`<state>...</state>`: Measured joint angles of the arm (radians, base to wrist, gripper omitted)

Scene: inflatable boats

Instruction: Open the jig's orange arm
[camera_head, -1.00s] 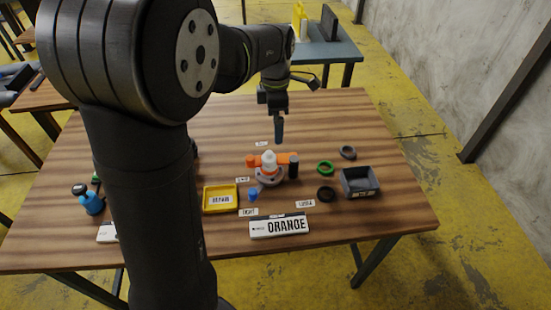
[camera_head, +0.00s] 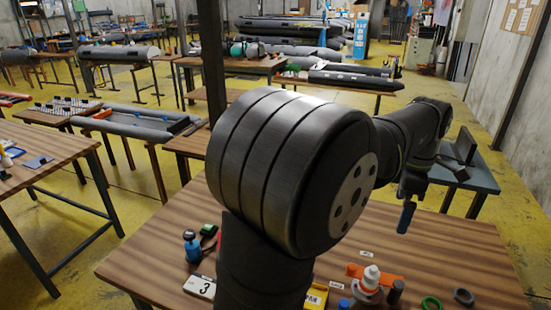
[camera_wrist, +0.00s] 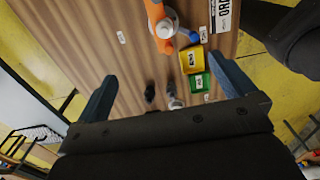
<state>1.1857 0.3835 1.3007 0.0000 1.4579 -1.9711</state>
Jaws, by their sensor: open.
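The jig's orange arm (camera_head: 385,275) lies across the jig at the front right of the table, beside a white cone-shaped part (camera_head: 371,277) on a grey round base. A dark upright post (camera_head: 396,292) stands near the arm's right end. In the wrist view the orange arm (camera_wrist: 154,12) and white part (camera_wrist: 166,28) are at the top edge, partly cut off. My gripper (camera_head: 406,217) hangs above and behind the jig, apart from it. Its two fingers (camera_wrist: 165,88) are spread wide with nothing between them.
A yellow tray (camera_wrist: 187,65), a green tray (camera_wrist: 194,89) and a blue piece (camera_wrist: 184,39) lie near the jig. A green ring (camera_head: 431,303) and a dark ring (camera_head: 463,296) lie to its right. The wooden table (camera_head: 450,250) behind the jig is clear.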

